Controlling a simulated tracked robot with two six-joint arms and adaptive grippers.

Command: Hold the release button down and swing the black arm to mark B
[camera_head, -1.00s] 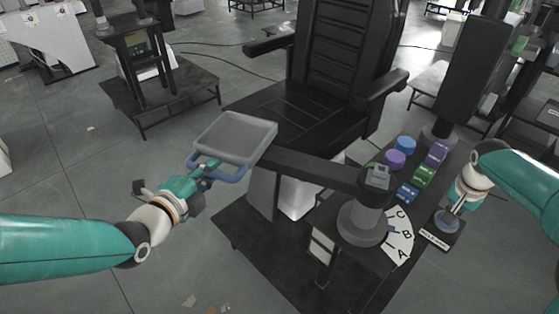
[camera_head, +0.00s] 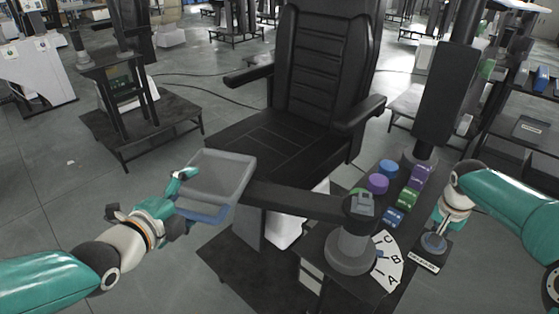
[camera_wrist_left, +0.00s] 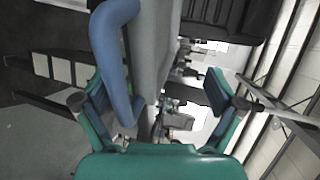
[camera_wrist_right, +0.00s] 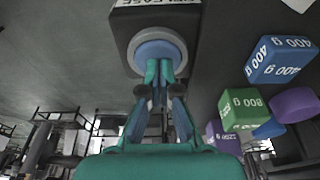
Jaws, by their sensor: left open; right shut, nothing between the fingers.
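The black arm (camera_head: 295,199) runs from the round grey column (camera_head: 351,247) left to a grey tray (camera_head: 222,174) with a blue handle (camera_head: 203,212). My left gripper (camera_head: 186,198) is open at the tray's left end. In the left wrist view the handle (camera_wrist_left: 116,62) lies nearer the left finger. The white dial (camera_head: 388,266) bears C, B and A; a small blue pointer is near B, its exact alignment unclear. My right gripper (camera_wrist_right: 159,72) is shut and empty, its tips against the round blue-grey release button (camera_wrist_right: 158,52). The button (camera_head: 432,243) is partly hidden in the head view.
A black chair (camera_head: 320,75) stands behind the arm, its seat close to the tray. Purple, blue and green weights (camera_head: 408,197) sit on the dark bench between column and right arm. Open grey floor lies left of the tray.

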